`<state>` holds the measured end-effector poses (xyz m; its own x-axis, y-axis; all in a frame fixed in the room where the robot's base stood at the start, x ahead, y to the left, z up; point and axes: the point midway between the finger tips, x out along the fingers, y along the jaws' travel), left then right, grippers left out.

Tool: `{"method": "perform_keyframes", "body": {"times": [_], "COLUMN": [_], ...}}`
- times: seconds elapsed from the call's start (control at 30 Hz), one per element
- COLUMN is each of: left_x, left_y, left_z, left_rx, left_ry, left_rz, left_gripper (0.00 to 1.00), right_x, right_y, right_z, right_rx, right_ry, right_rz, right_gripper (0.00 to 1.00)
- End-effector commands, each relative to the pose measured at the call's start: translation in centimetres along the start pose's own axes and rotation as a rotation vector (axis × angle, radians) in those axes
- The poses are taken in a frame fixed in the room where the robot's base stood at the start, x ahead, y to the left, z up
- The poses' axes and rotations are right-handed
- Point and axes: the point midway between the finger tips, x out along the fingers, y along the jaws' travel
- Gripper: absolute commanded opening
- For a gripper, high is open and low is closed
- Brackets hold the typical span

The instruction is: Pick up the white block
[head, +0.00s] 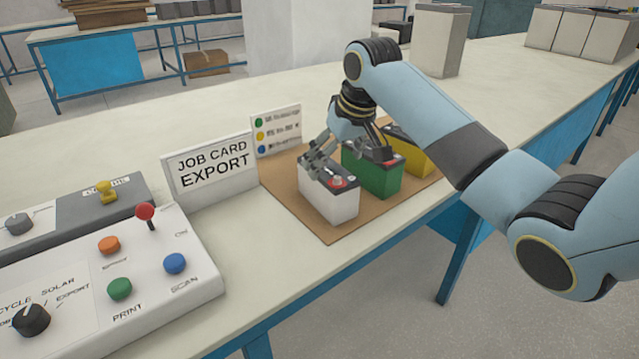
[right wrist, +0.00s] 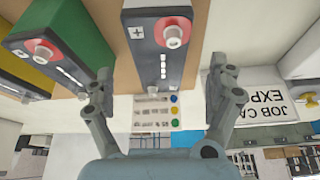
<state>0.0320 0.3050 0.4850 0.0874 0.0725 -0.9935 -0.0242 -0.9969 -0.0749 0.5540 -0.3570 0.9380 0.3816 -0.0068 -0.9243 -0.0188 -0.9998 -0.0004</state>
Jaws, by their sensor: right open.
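The white block (head: 330,200) is a white battery with a dark top and a red-ringed terminal, standing upright at the near left end of a row on a brown mat (head: 290,205). It also shows in the right wrist view (right wrist: 148,62), with its dark top between the fingers. My right gripper (head: 345,160) is above the row, with one finger by the white battery and the other over the green battery. In the right wrist view my right gripper (right wrist: 161,75) is open, its fingers apart on either side of the white battery's top. My left gripper is not in view.
A green battery (head: 372,175) stands just beside the white one, with a yellow battery (head: 413,157) behind it. A small card with coloured dots (head: 277,133) and a job card sign (head: 212,165) stand to the left. A control box (head: 185,225) fills the lower left.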

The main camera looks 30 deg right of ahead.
Motion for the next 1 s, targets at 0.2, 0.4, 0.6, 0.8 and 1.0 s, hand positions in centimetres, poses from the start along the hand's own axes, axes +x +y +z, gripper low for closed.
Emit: {"method": "perform_keyframes", "body": {"times": [0.2, 0.4, 0.6, 0.8, 1.0], "left_x": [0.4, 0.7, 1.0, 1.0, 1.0], "left_y": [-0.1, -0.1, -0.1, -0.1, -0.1], "left_z": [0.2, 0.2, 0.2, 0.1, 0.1], "left_rx": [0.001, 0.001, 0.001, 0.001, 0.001], "left_ry": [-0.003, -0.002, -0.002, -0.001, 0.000], "left_rz": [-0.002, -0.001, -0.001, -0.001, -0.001], "left_gripper": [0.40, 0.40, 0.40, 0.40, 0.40], "right_x": [2.4, 5.2, 7.5, 7.5, 7.5], "right_y": [0.0, -0.1, 0.0, 0.0, 0.0], "right_z": [0.0, -0.1, -0.1, -0.2, -0.2], "right_rx": [0.001, 0.002, 0.000, 0.000, 0.000], "right_ry": [0.001, -0.001, 0.000, 0.002, 0.002], "right_rz": [0.000, -0.002, 0.001, 0.001, 0.001], "right_gripper": [0.89, 0.89, 0.89, 0.89, 0.67]}}
